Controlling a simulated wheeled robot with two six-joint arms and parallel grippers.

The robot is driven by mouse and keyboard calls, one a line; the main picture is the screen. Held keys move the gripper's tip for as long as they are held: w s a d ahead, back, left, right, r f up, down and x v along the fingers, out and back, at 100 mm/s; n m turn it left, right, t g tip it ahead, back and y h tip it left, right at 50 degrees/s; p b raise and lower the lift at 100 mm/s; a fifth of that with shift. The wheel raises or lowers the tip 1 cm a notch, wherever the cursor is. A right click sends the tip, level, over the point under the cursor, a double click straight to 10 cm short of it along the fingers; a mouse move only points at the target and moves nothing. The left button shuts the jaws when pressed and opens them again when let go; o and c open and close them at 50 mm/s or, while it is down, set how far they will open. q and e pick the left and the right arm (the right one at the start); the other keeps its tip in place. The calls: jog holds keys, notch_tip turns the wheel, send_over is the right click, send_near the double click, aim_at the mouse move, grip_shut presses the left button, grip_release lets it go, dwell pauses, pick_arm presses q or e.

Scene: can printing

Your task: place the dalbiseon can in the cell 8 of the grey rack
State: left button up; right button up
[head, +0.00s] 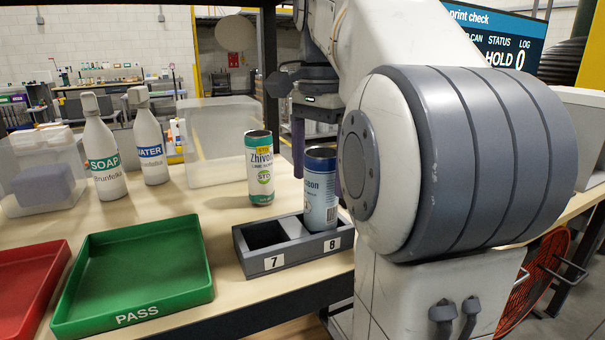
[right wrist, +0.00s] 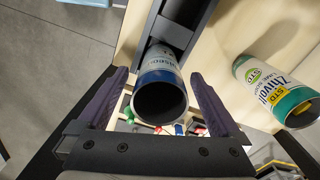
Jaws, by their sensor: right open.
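A blue and white can (head: 320,190) stands in cell 8, the right cell of the grey rack (head: 298,262). Only the end of its name shows, so I cannot read all of it. It looks nearly upright, with its dark blue rim up. In the right wrist view the can (right wrist: 161,80) is between the two purple fingers of my right gripper (right wrist: 158,78), with gaps on both sides. The right gripper is open; in the head view my arm hides much of it. Cell 7 (head: 264,236) is empty. My left gripper is not in view.
A green and white Zhivolt can (head: 259,168) stands behind the rack; it also shows in the right wrist view (right wrist: 275,92). A green PASS tray (head: 135,317), a red tray (head: 30,285), soap (head: 103,150) and water (head: 149,140) bottles and clear bins are left.

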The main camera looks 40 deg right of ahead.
notch_tip(320, 180, up, 6)
jog(key=shift+r+p, duration=0.2)
jog(key=shift+p, duration=0.95)
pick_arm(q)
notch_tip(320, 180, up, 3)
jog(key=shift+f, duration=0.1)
